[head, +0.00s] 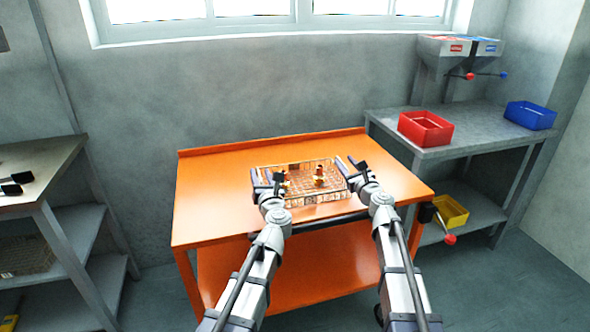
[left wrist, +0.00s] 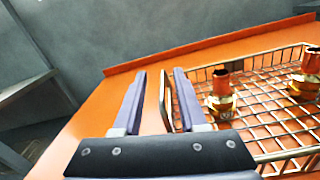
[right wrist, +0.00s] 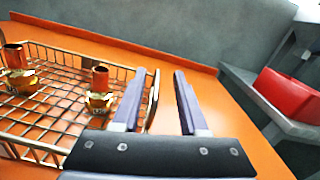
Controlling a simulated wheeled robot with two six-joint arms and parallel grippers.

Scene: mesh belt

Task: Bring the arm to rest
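A wire mesh basket (head: 318,199) stands on the orange cart top, with brass fittings (head: 319,175) inside. My left gripper (head: 266,178) is at the basket's left end. In the left wrist view its fingers (left wrist: 157,90) are apart, with an upright handle (left wrist: 166,103) of the basket showing between them, nearer the right finger. My right gripper (head: 350,166) is at the right end. In the right wrist view its fingers (right wrist: 163,90) are apart, with the basket's end wire (right wrist: 153,100) showing near the left finger. I cannot tell whether either gripper touches the basket.
The orange cart (head: 215,200) has bare top around the basket. A grey bench (head: 470,143) at right carries a red bin (head: 425,128) and a blue bin (head: 530,115). A yellow bin (head: 450,211) sits below. Grey shelving (head: 40,152) stands at left.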

